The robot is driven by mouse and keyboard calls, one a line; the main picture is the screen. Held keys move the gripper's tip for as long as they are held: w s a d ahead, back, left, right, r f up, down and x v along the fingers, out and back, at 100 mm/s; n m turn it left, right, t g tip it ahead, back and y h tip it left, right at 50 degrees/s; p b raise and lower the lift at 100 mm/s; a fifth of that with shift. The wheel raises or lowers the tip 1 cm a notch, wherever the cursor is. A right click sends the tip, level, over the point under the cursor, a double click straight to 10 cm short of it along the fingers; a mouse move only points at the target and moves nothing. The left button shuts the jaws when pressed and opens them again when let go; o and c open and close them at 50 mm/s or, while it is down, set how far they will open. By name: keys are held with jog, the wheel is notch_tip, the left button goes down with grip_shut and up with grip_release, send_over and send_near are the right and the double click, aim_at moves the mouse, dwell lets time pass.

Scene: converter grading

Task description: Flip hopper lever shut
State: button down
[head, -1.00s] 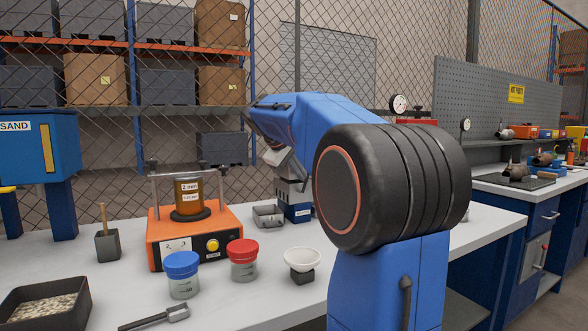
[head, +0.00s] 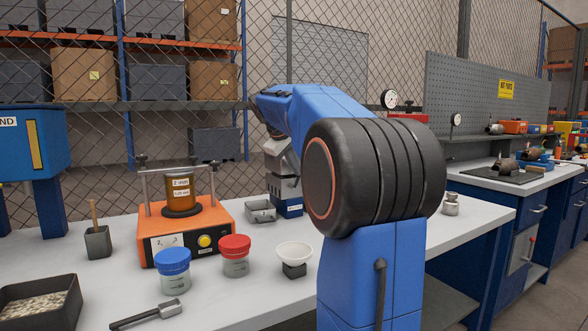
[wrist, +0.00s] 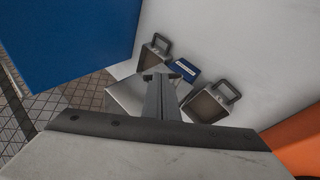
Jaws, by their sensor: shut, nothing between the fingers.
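The blue sand hopper (head: 30,150) stands at the left edge of the head view, cut off by the frame. Its front has a yellow upright strip and part of a white label. I cannot see its lever in either current view. My gripper (wrist: 160,78) is shut and empty in the wrist view, pointing down over the bench side.
The orange shaker (head: 187,228) holds a sieve jar. A blue-lidded jar (head: 173,270), red-lidded jar (head: 235,256), white funnel (head: 294,254), scoop (head: 147,315) and sand tray (head: 40,303) stand on the white bench. Metal pans (wrist: 210,102) with handles lie near my gripper.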

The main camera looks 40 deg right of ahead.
jog(key=s+d+f+m+t+y, duration=0.1)
jog(key=d+f+y, duration=0.1)
jog(key=d+y, duration=0.4)
jog(key=shift+s+f+t+y, duration=0.2)
jog(key=shift+f+t+y, duration=0.15)
jog(key=shift+y, duration=0.75)
jog(key=shift+w+a+f, duration=0.15)
jog(key=shift+w+a, duration=0.05)
jog(key=shift+a, duration=0.55)
